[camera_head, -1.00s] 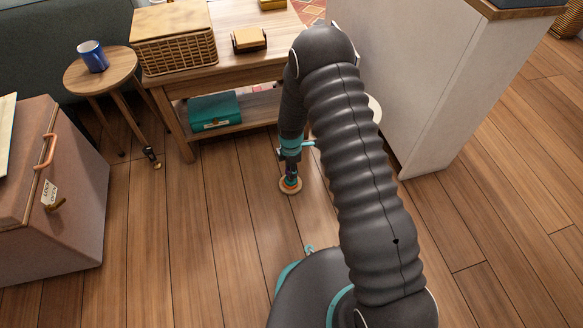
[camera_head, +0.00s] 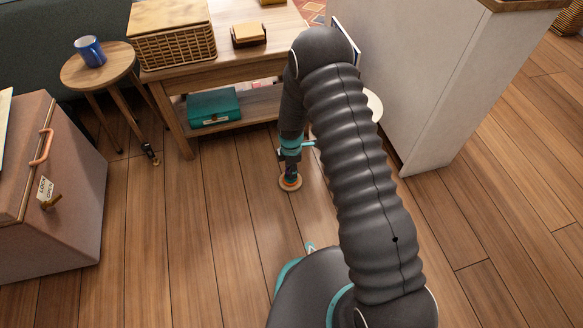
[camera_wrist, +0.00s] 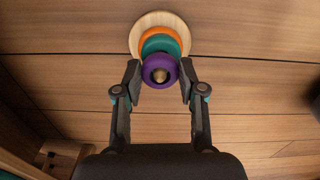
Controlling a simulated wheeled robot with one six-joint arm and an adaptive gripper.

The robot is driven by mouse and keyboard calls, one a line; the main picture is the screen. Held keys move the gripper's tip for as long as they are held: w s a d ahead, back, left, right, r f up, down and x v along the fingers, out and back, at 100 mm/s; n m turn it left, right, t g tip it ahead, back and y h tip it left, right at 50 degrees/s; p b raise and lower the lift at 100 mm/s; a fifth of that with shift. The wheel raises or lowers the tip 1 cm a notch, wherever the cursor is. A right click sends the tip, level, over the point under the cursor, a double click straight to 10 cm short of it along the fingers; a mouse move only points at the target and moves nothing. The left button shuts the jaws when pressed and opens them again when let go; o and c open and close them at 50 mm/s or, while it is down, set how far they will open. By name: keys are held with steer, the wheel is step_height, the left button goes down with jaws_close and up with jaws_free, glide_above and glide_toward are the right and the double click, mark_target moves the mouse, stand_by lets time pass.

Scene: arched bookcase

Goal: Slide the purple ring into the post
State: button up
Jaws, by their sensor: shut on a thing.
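The purple ring (camera_wrist: 148,66) is held between the two fingertips of my gripper (camera_wrist: 160,74) in the wrist view. The post's tan tip (camera_wrist: 159,76) shows inside the ring's hole. How far down the post the ring sits cannot be told. Just beyond it lie a teal ring (camera_wrist: 178,42) and an orange ring (camera_wrist: 160,32), stacked on a round pale wooden base (camera_wrist: 150,19). In the head view my gripper (camera_head: 290,168) points down over the base (camera_head: 290,188) on the floor. The purple ring is hard to make out there.
A wooden table (camera_head: 172,82) with a wicker basket (camera_head: 176,46) and a teal box (camera_head: 213,108) on its lower shelf stands behind. A round stool (camera_head: 120,62) bears a blue mug (camera_head: 90,51). A pinkish chest (camera_head: 75,180) is left. Floor between is clear.

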steer(key=shift+f+b, duration=0.5)
steer(key=shift+f, duration=0.3)
steer(key=o, duration=0.8)
steer(key=shift+r, duration=0.1)
step_height(320, 180, up, 12)
stand_by(0.4)
